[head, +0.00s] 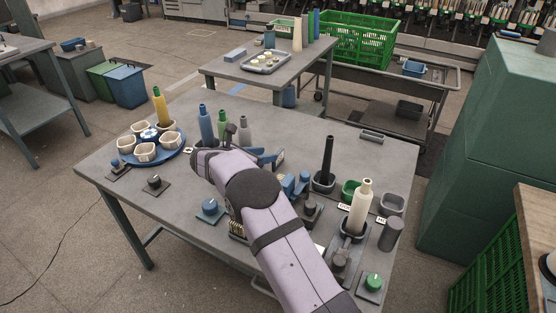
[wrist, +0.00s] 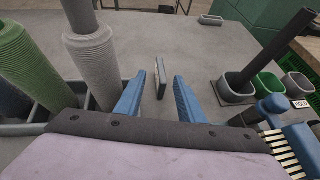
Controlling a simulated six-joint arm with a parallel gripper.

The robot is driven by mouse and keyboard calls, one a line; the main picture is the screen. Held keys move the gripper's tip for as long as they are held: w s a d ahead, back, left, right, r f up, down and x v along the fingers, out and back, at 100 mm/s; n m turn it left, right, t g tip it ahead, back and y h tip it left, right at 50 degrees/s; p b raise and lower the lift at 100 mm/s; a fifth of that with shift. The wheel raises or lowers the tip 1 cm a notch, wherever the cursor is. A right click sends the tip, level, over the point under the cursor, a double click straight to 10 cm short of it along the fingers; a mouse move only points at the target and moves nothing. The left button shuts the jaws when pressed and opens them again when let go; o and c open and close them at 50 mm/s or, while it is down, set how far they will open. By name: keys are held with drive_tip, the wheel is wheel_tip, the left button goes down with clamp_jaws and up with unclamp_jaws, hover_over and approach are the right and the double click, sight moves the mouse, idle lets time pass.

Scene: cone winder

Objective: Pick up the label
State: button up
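The label (wrist: 161,78) appears to be a thin, dark-edged plate with a pale face, standing on its edge on the grey table. In the wrist view it lies between the tips of my gripper's two blue fingers (wrist: 157,92). The fingers are spread, with a gap on each side of the plate, and it is not clamped. In the head view my gripper (head: 265,157) is low over the middle of the table, and my arm covers much of that area. I cannot clearly make out the plate there.
Grey (wrist: 97,65) and green (wrist: 35,65) cones stand in a rack close left of my gripper. A dark spindle in a grey cup (wrist: 237,90) and a brush (wrist: 285,140) are at right. A blue turntable (head: 181,148) with cups stands at left.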

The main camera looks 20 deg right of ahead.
sight(277, 153)
drive_tip(key=shift+w+d+f, duration=0.15)
drive_tip(key=shift+d, duration=0.25)
drive_tip(key=shift+p+x, duration=0.6)
drive_tip(key=shift+x, duration=1.55)
drive_tip(key=shift+c, duration=0.3)
clamp_jaws()
